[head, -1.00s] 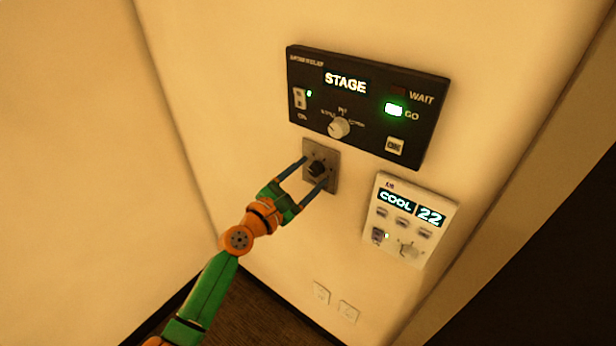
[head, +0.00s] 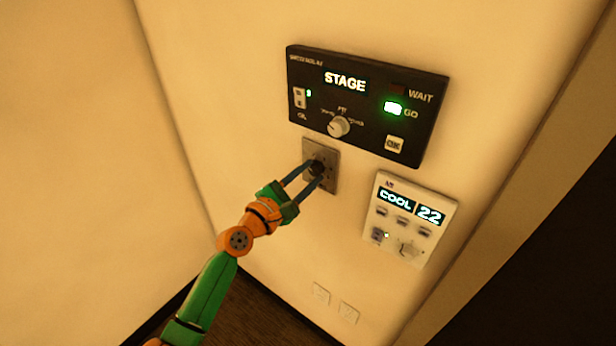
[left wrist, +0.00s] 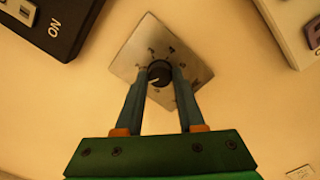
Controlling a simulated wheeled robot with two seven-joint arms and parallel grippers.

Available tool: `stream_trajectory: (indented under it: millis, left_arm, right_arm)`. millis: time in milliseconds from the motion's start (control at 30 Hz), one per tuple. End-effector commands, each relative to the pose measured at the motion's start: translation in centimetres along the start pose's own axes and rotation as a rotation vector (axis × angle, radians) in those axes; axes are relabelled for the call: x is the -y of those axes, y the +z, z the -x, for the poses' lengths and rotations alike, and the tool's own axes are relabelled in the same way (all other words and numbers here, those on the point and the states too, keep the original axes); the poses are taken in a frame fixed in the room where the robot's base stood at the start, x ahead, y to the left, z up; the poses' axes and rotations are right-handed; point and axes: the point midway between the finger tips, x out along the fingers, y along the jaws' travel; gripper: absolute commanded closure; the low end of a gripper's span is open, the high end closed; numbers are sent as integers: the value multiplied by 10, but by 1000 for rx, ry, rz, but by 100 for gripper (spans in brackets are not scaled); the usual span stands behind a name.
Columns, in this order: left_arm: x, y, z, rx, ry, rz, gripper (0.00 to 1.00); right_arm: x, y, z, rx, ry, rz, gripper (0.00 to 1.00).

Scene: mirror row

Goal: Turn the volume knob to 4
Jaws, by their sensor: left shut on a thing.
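The volume knob (head: 317,167) is a small black knob on a square grey metal plate (head: 333,182) on the wall, below the black panel. My left gripper (head: 318,172) is shut on it, one finger on each side. In the left wrist view the knob (left wrist: 159,72) shows between the two blue fingertips (left wrist: 159,78), with a light pointer line toward the left and slightly down. Marks stand around it on the plate (left wrist: 139,47), too small to read surely; the fingers hide some. My right gripper is not in view.
Above the plate is a black panel (head: 372,128) with a STAGE display, a lit green GO lamp and a white knob (head: 339,127). Right of it is a white COOL 22 thermostat (head: 386,222). Wall sockets (head: 321,293) sit low down.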

Motion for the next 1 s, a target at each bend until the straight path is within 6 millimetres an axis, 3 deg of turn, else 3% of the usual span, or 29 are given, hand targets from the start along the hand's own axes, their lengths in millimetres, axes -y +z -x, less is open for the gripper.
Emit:
stream_trajectory:
  millis: [1000]
  left_arm:
    - [1,-2,0,-1,2,-961,100]
  right_arm:
    - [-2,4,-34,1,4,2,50]
